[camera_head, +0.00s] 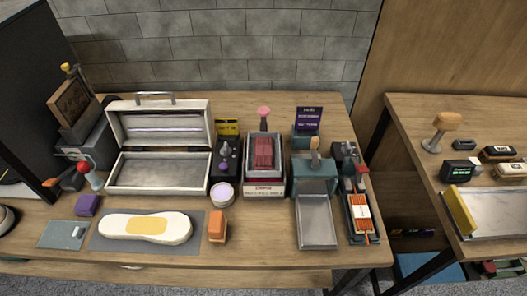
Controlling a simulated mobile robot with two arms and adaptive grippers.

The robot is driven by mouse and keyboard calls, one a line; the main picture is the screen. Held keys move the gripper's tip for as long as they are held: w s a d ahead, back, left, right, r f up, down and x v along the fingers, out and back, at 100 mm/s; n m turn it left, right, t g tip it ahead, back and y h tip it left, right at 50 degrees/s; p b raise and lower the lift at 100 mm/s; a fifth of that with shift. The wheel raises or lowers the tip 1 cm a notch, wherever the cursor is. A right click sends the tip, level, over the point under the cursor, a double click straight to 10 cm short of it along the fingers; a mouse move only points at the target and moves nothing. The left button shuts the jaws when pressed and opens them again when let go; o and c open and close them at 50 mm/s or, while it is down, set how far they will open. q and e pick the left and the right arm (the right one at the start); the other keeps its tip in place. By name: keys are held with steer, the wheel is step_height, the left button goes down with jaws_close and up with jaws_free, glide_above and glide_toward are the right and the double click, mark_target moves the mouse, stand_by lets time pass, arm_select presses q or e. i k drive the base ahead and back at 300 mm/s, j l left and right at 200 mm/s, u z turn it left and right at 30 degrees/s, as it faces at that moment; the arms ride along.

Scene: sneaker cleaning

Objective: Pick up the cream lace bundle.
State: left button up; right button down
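A small cream bundle (511,170) lies at the right edge of the head view, on the right-hand wooden table. It looks like the cream lace bundle, but it is small and its strands cannot be made out. A darker bundle (497,153) with a pale middle lies just behind it. Neither of my grippers shows in the head view, so I cannot see whether they are open or shut.
A dark box with a green display (460,169) stands left of the bundle, and a grey tray (492,207) with a yellow block (460,210) lies in front. A wooden-topped stamp (445,125) stands behind. The left table (280,258) is crowded; a gap separates the tables.

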mark_target(264, 153)
steer(key=j, duration=0.6)
steer(key=k+j+z, duration=0.1)
steer(key=j, duration=0.55)
steer(key=k+j, duration=0.1)
steer(key=j, duration=0.5)
